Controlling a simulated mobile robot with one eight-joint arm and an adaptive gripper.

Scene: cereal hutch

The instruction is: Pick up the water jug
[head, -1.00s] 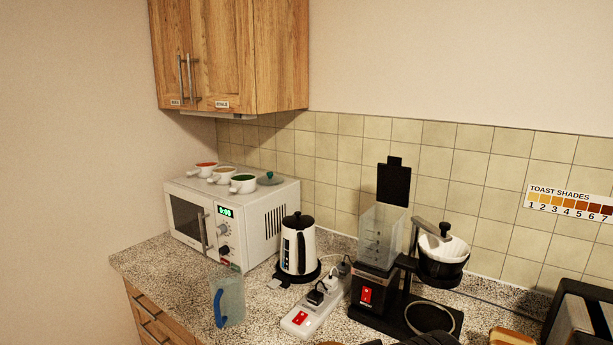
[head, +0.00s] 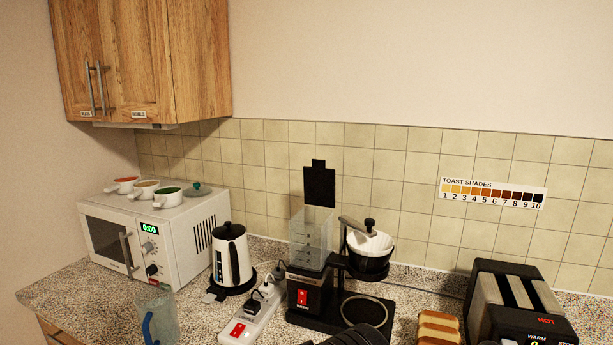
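The water jug (head: 166,319) is a clear, bluish container with a blue handle on its left side. It stands upright on the speckled counter at the lower left, in front of the microwave, and its base is cut off by the picture's bottom edge. A dark part at the bottom middle of the head view may be part of my arm or gripper. My gripper's fingers cannot be made out, and nothing is seen touching the jug.
A power strip (head: 250,322) lies right of the jug. Behind stand the microwave (head: 160,240), an electric kettle (head: 231,257) and a coffee maker (head: 308,290). Bread slices (head: 438,328) and a toaster (head: 515,305) are at the right. Some bare counter (head: 70,291) lies left.

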